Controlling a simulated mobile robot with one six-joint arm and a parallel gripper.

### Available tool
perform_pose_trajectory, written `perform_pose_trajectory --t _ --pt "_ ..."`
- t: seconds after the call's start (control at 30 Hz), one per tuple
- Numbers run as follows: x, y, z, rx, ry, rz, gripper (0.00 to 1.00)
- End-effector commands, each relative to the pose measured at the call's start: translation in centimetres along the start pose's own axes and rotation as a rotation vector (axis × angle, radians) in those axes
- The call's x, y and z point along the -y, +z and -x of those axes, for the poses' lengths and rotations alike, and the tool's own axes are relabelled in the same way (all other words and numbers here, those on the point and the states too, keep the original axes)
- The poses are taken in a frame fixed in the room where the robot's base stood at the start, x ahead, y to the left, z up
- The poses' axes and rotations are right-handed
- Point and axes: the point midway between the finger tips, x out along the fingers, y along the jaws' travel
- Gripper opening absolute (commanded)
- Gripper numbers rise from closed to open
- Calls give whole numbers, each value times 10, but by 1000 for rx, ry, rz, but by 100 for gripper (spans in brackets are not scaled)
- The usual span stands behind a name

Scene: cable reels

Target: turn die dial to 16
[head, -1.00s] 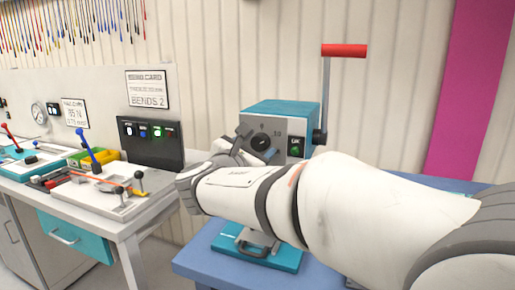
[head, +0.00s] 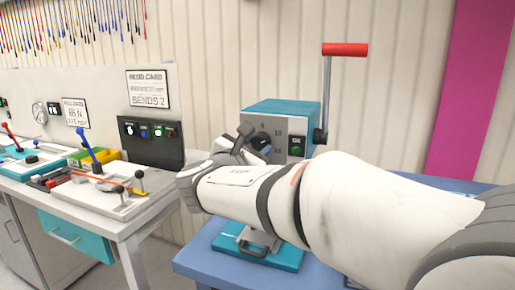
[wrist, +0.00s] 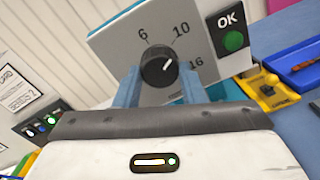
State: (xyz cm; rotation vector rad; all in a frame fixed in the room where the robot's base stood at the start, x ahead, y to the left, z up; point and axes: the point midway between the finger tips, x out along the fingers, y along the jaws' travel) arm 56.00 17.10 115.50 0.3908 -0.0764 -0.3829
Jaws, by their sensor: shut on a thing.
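The die dial (wrist: 158,69) is a round black knob on the grey face of a teal box (head: 285,109). The wrist view shows 6, 10 and 16 printed around it. Its white mark points up and right, between 10 and 16. My gripper (wrist: 159,78) has one blue finger on each side of the dial and is shut on it. In the head view, the dial (head: 262,142) shows just past my gripper (head: 250,150), which partly covers the panel.
A green OK button (wrist: 233,40) is right of the dial. A red-handled crank (head: 344,50) rises at the box's right side. A teal base with a grey handle (head: 255,248) lies on the blue table (head: 205,265). A left bench (head: 125,225) holds levers and a dark panel.

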Motion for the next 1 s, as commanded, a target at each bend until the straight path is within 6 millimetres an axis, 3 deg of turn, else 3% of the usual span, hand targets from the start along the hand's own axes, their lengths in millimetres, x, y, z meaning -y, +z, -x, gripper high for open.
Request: perform_pose_trajectory --t 0.27,1.0 --pt "2 -5 0 -4 -5 -142 14" --pt "2 -4 0 -30 -17 -801 14"
